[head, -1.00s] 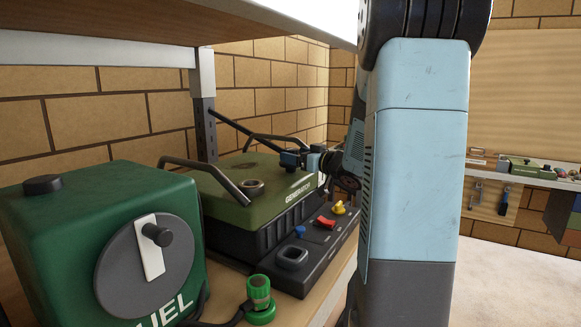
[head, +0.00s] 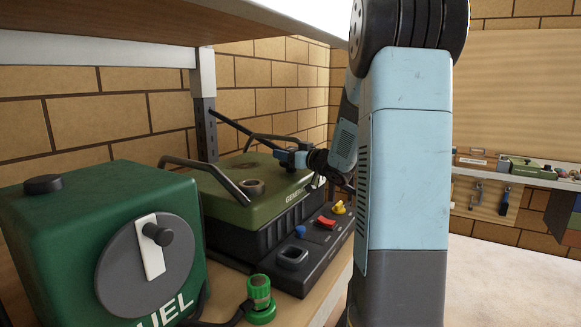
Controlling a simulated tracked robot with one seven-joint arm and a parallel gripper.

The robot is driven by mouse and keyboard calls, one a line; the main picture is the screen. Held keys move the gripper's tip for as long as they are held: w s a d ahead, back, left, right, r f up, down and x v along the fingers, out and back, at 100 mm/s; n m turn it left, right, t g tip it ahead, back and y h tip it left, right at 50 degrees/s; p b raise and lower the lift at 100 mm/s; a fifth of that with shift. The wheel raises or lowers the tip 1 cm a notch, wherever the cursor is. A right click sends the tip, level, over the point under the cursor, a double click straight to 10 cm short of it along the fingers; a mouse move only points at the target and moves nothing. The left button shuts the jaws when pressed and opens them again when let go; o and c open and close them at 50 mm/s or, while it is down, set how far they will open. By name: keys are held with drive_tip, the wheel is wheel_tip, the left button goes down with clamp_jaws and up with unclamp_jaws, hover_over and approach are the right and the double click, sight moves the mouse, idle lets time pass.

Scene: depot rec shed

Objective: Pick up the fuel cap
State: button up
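A round black cap (head: 43,184) sits on top of the green fuel tank (head: 60,235) at the left. I cannot tell whether it is the fuel cap of the task. A round brownish ring (head: 252,187), a filler neck or a cap, stands on the olive top of the generator (head: 215,205). My gripper (head: 283,157) is small and far off, over the back right part of the generator, behind and to the right of the ring and apart from it. Its fingers are too small and dark to tell open from shut. My arm hides part of the generator's right side.
A bent handle bar (head: 208,175) rises in front of the ring. A green hose coupling (head: 260,300) stands on the bench near the generator's panel with red, yellow and blue controls. A shelf (head: 150,20) hangs above. A workbench (head: 510,175) stands far right.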

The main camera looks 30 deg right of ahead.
drive_tip(key=c, duration=0.7)
drive_tip(key=shift+o, duration=0.2)
drive_tip(key=shift+r, duration=0.15)
drive_tip(key=shift+r, duration=0.35)
wheel_tip(320, 180, up, 3)
drive_tip(key=shift+s+f, duration=0.15)
drive_tip(key=shift+f, duration=0.05)
drive_tip(key=s+d+r, duration=0.5)
drive_tip(key=s+r, duration=0.4)
drive_tip(key=s, duration=0.3)
drive_tip(key=shift+s+d+r, duration=0.2)
drive_tip(key=shift+s, duration=0.15)
